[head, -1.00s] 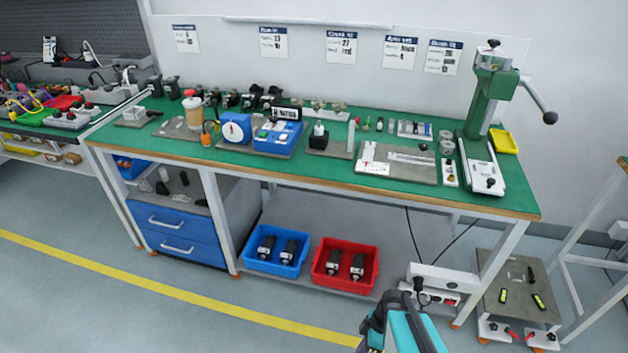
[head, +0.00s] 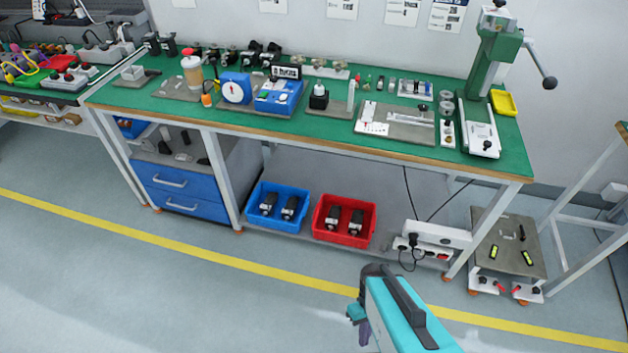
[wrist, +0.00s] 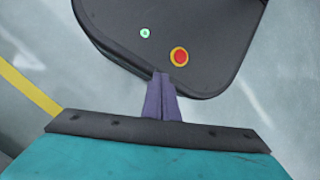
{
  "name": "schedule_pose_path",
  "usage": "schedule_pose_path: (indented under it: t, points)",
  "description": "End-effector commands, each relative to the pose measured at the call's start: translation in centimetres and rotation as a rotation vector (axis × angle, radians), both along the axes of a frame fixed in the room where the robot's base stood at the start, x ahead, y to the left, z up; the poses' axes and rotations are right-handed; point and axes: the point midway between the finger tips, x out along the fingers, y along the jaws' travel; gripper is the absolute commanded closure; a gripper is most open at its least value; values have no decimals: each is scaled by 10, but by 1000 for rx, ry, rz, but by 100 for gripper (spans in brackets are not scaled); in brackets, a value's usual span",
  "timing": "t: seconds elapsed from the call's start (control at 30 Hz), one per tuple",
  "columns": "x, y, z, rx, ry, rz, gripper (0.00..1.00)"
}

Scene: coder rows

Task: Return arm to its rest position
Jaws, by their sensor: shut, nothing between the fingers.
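My gripper (wrist: 161,98) shows in the wrist view with its two purple-grey fingers together and nothing between them. It is over or near my own dark base top, which carries a red and yellow button and a small green one. In the head view my teal arm is at the bottom right of centre, over the floor in front of the workbench (head: 440,152). A purple-grey finger part (head: 364,333) shows below the arm's dark joint. The fingertips are hard to make out there.
A blue bin (head: 262,222) and a red bin (head: 343,239) with dark parts stand under the bench. A power strip (head: 430,244) and a low wheeled cart (head: 508,245) are at the right. The floor in front is clear, crossed by a yellow line (head: 170,238).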

Motion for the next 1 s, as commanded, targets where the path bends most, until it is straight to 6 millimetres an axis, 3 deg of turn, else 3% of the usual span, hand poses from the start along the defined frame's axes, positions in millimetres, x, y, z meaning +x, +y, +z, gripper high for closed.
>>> schedule_pose_path:
  t: [0.4, 1.0]
  points:
    - [0, -10, 1, -215, 2, -338, 100]
    - [0, -10, 1, -233, 4, -375, 100]
